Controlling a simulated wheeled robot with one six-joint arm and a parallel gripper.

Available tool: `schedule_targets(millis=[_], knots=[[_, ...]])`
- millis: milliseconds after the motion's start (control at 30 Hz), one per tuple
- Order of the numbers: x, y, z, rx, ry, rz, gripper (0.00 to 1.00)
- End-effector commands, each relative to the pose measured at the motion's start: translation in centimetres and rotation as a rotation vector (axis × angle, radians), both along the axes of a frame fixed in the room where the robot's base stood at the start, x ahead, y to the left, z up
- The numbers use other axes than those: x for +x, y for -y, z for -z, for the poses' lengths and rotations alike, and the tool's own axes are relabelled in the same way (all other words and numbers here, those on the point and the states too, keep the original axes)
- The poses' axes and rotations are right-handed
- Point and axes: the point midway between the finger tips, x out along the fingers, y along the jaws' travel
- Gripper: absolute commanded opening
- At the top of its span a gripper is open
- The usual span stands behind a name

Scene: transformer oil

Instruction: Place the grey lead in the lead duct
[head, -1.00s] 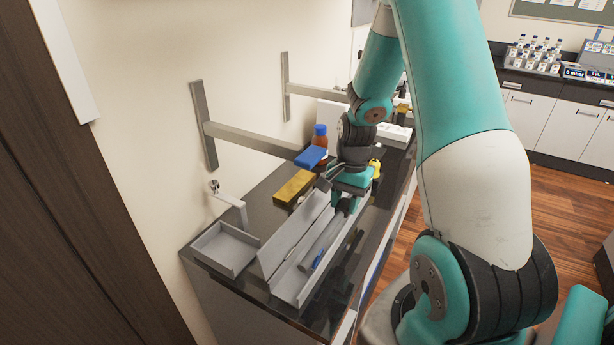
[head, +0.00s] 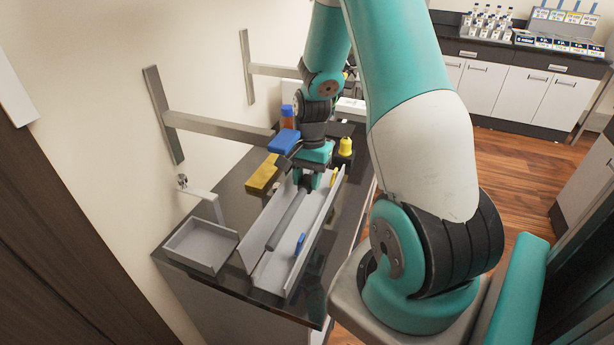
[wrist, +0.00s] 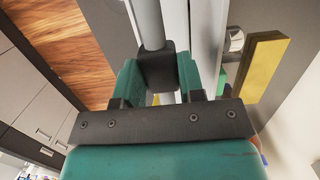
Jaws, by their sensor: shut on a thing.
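The grey lead (head: 286,222) is a long grey rod with a dark end piece (wrist: 157,66). My gripper (head: 308,184) is shut on that dark end, which shows between its teal fingers (wrist: 158,80) in the wrist view. The lead duct (head: 270,281) is a long light-grey channel on the dark bench, with a tall tilted plate along its left side. In the head view the lead runs lengthwise along the duct, near this plate. I cannot tell whether it touches the duct or hangs above it. My gripper hides its far end.
A blue piece (head: 300,243) is in the duct. A grey tray (head: 201,247) stands to the left. A yellow block (head: 262,174), a brown bottle (head: 287,117) and a yellow object (head: 345,147) are behind. A wall-mounted bar (head: 220,127) reaches over the bench.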

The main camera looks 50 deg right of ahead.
Motion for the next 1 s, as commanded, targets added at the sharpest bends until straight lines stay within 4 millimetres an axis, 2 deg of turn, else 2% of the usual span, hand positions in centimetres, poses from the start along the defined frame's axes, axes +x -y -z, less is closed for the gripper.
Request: schedule_targets(millis=[600,800,1000], knots=[[0.0,0.0,6.5,-0.001,0.0,0.0,0.06],[0.0,0.0,7.4,-0.001,0.001,0.0,0.06],[0.0,0.0,7.3,-0.001,0.001,0.0,0.06]])
